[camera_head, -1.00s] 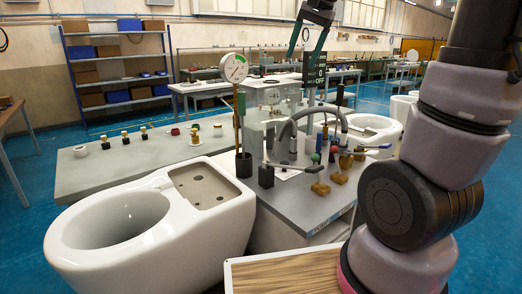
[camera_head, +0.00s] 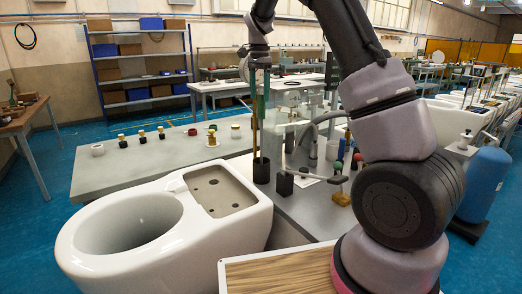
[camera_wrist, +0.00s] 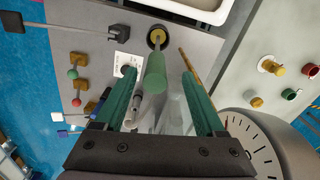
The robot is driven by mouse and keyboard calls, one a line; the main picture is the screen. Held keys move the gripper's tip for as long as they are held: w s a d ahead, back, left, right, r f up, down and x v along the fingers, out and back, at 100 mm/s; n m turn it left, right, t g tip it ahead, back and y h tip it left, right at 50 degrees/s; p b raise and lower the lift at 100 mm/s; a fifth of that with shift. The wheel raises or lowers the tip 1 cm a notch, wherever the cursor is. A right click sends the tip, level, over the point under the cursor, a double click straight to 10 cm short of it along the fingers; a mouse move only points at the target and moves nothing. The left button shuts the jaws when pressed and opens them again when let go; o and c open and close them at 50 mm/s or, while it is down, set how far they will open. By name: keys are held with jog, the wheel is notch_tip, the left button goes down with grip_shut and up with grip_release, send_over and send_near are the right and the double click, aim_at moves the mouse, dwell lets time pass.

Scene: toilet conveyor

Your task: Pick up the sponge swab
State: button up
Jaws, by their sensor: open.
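The sponge swab, with a green cylindrical upper part (camera_wrist: 155,75), stands in a small black cup (camera_wrist: 157,38) in the wrist view. In the head view the cup (camera_head: 261,172) stands at the grey table's left edge, beside the white toilet; the swab there is hard to tell from my fingers. My gripper (camera_wrist: 160,74) is open, with green fingers on either side of the swab. I see gaps on both sides, so it is not clamped. In the head view my gripper (camera_head: 258,92) points down above the cup.
A round dial gauge (camera_wrist: 262,145) is close to my right finger in the wrist view, with a thin brown rod (camera_wrist: 190,66) beside that finger. A white toilet (camera_head: 120,235) stands left of the cup. Small knobs and fittings (camera_head: 341,197) crowd the grey table on the right.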

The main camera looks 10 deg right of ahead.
aim_at(261, 108)
jog(key=f, duration=0.6)
jog(key=shift+s+d, duration=0.1)
jog(key=shift+d, duration=0.2)
jog(key=shift+r, duration=0.1)
grip_shut()
dwell(1.0)
